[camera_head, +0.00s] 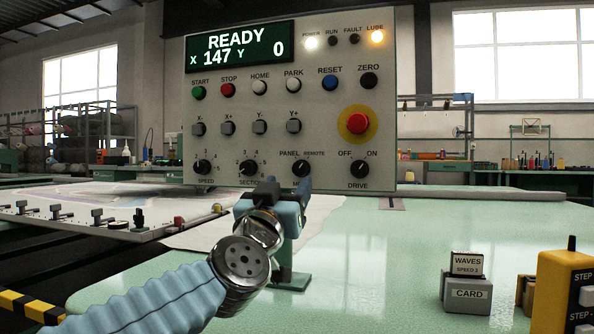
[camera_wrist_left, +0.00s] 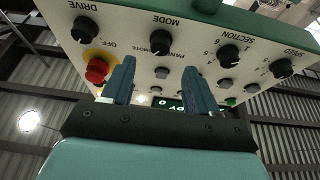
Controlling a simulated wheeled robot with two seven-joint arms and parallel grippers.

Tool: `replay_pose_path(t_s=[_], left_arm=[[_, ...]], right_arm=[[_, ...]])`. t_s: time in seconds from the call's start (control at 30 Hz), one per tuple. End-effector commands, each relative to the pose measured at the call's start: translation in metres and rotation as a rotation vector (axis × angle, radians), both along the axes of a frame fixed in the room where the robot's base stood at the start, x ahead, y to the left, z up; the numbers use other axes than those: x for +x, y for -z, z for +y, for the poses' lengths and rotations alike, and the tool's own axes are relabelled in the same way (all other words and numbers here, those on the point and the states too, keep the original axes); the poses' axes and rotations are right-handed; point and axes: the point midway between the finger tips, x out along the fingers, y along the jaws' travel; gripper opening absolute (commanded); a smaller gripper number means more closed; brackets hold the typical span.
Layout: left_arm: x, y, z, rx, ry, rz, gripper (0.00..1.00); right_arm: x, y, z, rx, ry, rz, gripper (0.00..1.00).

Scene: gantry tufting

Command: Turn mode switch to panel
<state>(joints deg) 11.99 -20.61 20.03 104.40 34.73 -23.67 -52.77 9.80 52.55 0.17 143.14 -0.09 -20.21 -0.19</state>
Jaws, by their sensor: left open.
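The mode switch (camera_head: 301,168) is a round black knob on the pale control panel (camera_head: 380,100), below the labels PANEL and REMOTE. Its pointer is too small to read surely. My left gripper (camera_head: 287,184) is open just in front of and below this knob, and covers the MODE label in the head view. In the left wrist view the panel is upside down; the mode switch (camera_wrist_left: 162,38) lies beyond the two blue fingertips (camera_wrist_left: 158,68), roughly between their lines. No contact with the knob is clear. My right gripper is not in view.
The section knob (camera_head: 249,168) and drive knob (camera_head: 359,169) flank the mode switch. A red stop button (camera_head: 358,124) sits above. The display (camera_head: 240,46) reads READY. A card holder (camera_head: 468,293) and a yellow box (camera_head: 562,290) stand on the green table at the right.

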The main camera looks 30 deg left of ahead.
Motion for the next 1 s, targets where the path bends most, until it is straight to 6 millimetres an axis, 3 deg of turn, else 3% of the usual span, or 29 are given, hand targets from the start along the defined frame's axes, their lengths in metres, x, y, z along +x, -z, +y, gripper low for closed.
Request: replay_pose_path(t_s=[0.1, 0.3, 0.7, 1.0], left_arm=[[0.025, -0.011, 0.006, -0.002, 0.002, 0.002, 0.59], [0.051, -0.022, 0.012, -0.001, 0.001, 0.001, 0.59], [0.059, -0.025, 0.014, -0.001, 0.001, 0.000, 0.59], [0.059, -0.025, 0.014, -0.001, 0.001, 0.000, 0.14]], right_arm=[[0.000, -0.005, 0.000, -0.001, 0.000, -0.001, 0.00], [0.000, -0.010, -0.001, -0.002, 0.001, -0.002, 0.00], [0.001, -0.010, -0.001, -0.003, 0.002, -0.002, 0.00], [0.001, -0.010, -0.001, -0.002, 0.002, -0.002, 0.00]])
